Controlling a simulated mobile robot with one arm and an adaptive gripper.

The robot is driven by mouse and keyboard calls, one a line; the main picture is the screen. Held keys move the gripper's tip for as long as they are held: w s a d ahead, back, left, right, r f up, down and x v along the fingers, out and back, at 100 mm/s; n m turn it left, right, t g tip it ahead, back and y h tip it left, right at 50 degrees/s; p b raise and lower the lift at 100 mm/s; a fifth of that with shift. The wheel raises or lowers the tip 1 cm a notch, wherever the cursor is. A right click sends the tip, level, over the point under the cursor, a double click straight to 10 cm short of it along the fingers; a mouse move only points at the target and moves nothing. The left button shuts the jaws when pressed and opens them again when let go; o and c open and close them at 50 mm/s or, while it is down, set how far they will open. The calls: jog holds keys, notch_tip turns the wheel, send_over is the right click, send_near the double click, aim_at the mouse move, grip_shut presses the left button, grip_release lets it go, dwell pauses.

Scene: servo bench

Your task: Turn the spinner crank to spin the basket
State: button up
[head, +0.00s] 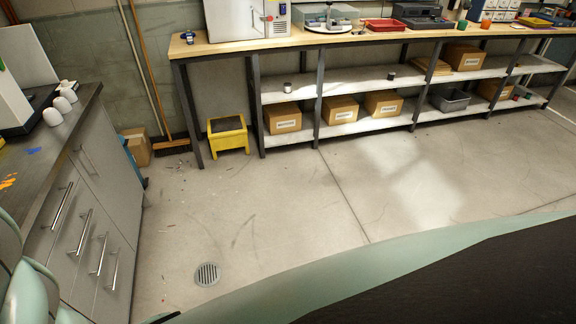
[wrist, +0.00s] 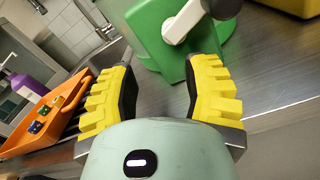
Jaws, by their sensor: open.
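In the wrist view, a green housing (wrist: 150,32) stands on a grey metal counter, just beyond my gripper. A white crank arm (wrist: 182,22) sits on its face, with a dark knob (wrist: 222,6) at its end, cut by the top edge. My gripper (wrist: 158,76) has yellow ridged fingers spread wide with nothing between them. The green housing lies beyond the gap, and the knob is above the right finger. I cannot tell whether a finger touches the housing. No basket can be made out. The head view shows neither gripper nor crank.
An orange tray (wrist: 22,132) with small coloured pieces lies left in the wrist view, near a purple bottle (wrist: 32,91) and a sink tap. A yellow object (wrist: 297,6) is top right. In the head view, open floor (head: 270,215) lies between the drawer counter and the shelved bench.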

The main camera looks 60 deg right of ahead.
jog(key=v, duration=1.2)
jog(key=shift+o, duration=0.3)
jog(key=shift+w, duration=0.1)
